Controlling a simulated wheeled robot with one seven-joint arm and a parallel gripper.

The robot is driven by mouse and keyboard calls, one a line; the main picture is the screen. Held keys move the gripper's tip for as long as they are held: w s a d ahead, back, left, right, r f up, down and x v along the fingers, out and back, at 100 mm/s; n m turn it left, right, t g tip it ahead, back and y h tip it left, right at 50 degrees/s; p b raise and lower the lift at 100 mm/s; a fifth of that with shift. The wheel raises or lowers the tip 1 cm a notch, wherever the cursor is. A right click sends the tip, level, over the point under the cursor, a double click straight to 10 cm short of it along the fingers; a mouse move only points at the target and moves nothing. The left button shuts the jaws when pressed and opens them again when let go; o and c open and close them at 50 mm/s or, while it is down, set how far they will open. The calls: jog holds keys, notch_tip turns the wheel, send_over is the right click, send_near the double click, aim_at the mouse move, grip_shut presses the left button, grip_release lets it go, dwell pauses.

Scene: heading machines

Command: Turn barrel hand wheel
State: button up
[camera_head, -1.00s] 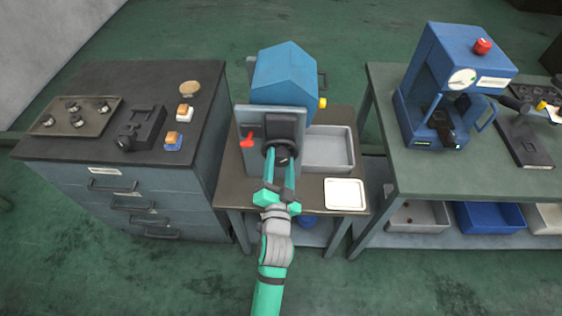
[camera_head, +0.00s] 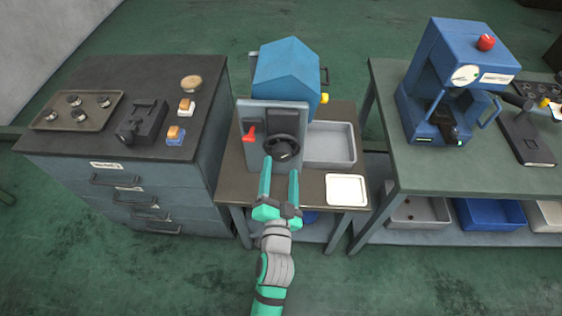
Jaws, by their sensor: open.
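The barrel hand wheel (camera_head: 282,147) is a dark round wheel on the grey front plate of the blue barrel machine (camera_head: 286,78), on the middle bench. My gripper (camera_head: 279,166) is open and empty, with its two long green fingers pointing at the machine. The fingertips sit just below and in front of the wheel in the picture and appear apart from it.
A grey bin (camera_head: 330,144) stands right of the machine, with a white tray (camera_head: 346,190) in front of it. A drawer cabinet (camera_head: 110,190) stands at left. A green bench (camera_head: 440,180) with a blue press (camera_head: 450,80) stands at right. Floor in front is free.

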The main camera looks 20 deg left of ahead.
jog(key=v, duration=0.5)
jog(key=shift+s, duration=0.15)
dwell(0.3)
